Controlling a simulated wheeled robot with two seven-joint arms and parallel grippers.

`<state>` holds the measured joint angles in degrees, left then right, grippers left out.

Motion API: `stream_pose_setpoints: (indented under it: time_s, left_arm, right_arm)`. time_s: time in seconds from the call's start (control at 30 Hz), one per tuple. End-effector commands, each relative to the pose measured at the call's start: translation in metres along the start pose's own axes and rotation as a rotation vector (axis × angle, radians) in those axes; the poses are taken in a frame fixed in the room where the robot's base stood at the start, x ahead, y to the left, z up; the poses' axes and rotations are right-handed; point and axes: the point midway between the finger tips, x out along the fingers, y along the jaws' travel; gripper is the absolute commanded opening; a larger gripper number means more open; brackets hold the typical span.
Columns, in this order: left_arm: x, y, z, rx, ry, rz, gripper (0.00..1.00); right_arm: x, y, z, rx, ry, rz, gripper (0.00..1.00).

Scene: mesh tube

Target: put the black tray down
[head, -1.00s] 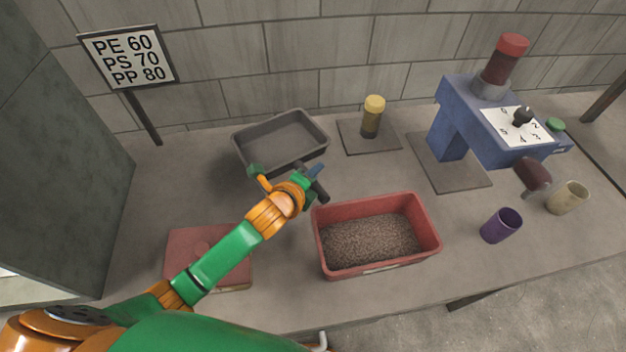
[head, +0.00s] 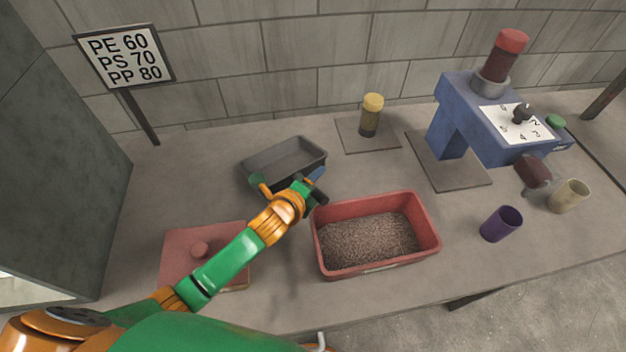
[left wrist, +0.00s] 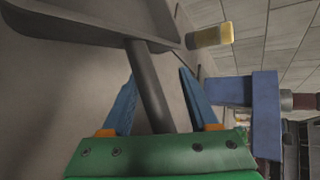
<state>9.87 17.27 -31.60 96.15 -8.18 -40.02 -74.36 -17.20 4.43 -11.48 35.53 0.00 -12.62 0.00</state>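The black tray (head: 285,160) is a shallow dark pan with a bar handle. In the head view it sits level, low at the table surface behind the red bin; whether its whole base touches is hard to tell. My left gripper (head: 312,185) is at its near side. In the left wrist view the tray (left wrist: 100,22) is at the upper left and its handle (left wrist: 150,85) runs between the two blue fingers of my left gripper (left wrist: 158,80). The fingers stand apart, with a visible gap between the handle and the right-hand finger. My right gripper is not in view.
A red bin (head: 428,225) of granules stands close to my left gripper. A reddish plate with a knob (head: 180,240) lies at left. A yellow-capped bottle (head: 371,115), blue machine (head: 455,120), purple cup (head: 501,224) and beige cup (head: 568,196) stand to the right.

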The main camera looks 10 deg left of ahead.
Motion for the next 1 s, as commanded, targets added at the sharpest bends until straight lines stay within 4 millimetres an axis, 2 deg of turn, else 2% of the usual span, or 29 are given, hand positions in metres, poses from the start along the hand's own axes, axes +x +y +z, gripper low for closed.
stream_pose_setpoints:
  time_s: [0.27,0.4,0.8,1.0]
  left_arm:
    - [-0.001,-0.002,0.001,0.0,0.0,-0.001,0.59]
    - [-0.01,-0.014,0.005,0.0,-0.001,-0.002,0.59]
    - [-0.095,-0.01,0.003,0.002,0.0,0.0,0.59]
    - [-0.123,-0.01,0.003,0.0,-0.001,0.0,0.59]
  right_arm:
    - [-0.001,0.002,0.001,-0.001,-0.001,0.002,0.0]
    - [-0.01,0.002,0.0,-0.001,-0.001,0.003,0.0]
    - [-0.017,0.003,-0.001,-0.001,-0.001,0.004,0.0]
    - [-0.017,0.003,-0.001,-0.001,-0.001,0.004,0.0]
